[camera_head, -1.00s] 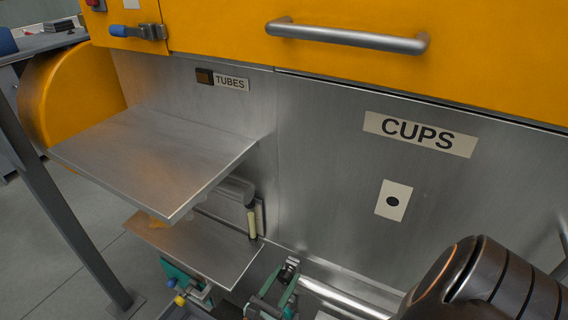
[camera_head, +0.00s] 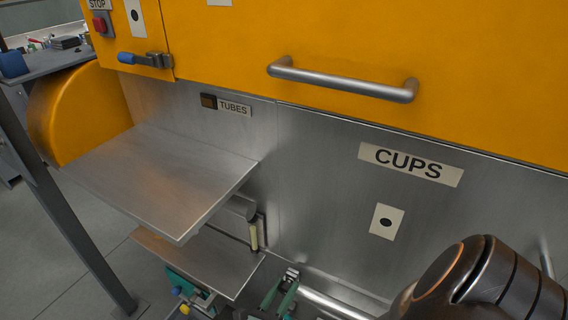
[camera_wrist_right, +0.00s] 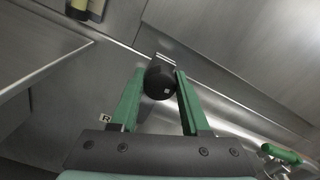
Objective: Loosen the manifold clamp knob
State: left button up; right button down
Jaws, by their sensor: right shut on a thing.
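In the right wrist view a round black knob (camera_wrist_right: 159,83) with a small pale square mark sits between the two green fingers of my right gripper (camera_wrist_right: 159,85). The fingers are shut on it near their tips. A small metal bracket shows just behind the knob. In the head view my right gripper (camera_head: 281,290) shows low in the middle, beside the lower metal shelf. The knob is too small to make out clearly there. My left gripper cannot be made out in these views.
Two metal shelves, upper (camera_head: 165,180) and lower (camera_head: 205,262), jut out left of my right gripper. A metal pipe (camera_head: 335,302) runs along the panel to its right. A teal fixture with blue and yellow knobs (camera_head: 184,309) is below the lower shelf. A yellow door with a bar handle (camera_head: 340,80) is above.

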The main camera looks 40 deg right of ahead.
jog(key=shift+d, duration=0.15)
jog(key=shift+c, duration=1.9)
grip_release()
